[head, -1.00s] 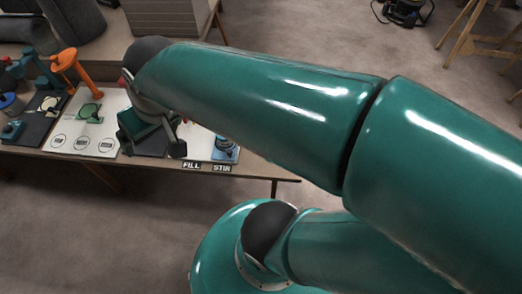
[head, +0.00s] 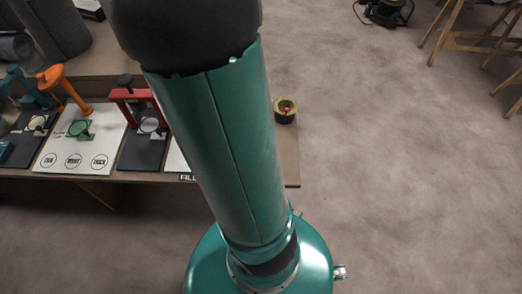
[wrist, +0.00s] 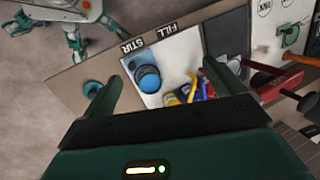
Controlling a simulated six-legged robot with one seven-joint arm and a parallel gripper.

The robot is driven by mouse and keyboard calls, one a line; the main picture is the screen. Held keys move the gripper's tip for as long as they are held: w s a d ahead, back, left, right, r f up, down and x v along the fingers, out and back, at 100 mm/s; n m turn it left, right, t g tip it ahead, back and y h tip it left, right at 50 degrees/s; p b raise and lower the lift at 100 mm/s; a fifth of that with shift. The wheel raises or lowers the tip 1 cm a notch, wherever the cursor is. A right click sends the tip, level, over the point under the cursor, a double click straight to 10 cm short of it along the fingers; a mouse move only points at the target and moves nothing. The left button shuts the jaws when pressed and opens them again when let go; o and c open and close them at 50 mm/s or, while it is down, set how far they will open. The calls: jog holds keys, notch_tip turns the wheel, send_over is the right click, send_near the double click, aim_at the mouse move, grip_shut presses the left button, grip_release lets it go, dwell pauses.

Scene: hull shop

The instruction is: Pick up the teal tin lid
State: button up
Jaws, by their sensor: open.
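A small teal round piece with a darker centre, which looks like the teal tin lid (wrist: 92,89), lies on the bare wood near the table's end in the wrist view. My gripper (wrist: 163,70) is open, with its two fingers wide apart and nothing held between them. The lid shows just outside the left finger, apart from it as far as I can tell. In the head view my arm hides the lid and the gripper.
Yellow, blue and red tools (wrist: 190,92) stand beside the blue tin. A round pot with a red centre (head: 285,110) sits at the table's right end. A red clamp-like stand (head: 135,97) and an orange stand (head: 60,85) are left of my arm.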

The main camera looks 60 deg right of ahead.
jog(key=s+d+f+m+g+h, duration=0.25)
jog(key=s+d+f+m, duration=0.55)
jog(key=s+d+f, duration=0.55)
jog(key=f, duration=0.4)
jog(key=d+f, duration=0.1)
jog(key=f, duration=0.2)
jog(key=s+f, duration=0.1)
jog(key=f, duration=0.3)
jog(key=shift+d+f, duration=0.35)
jog(key=c, duration=1)
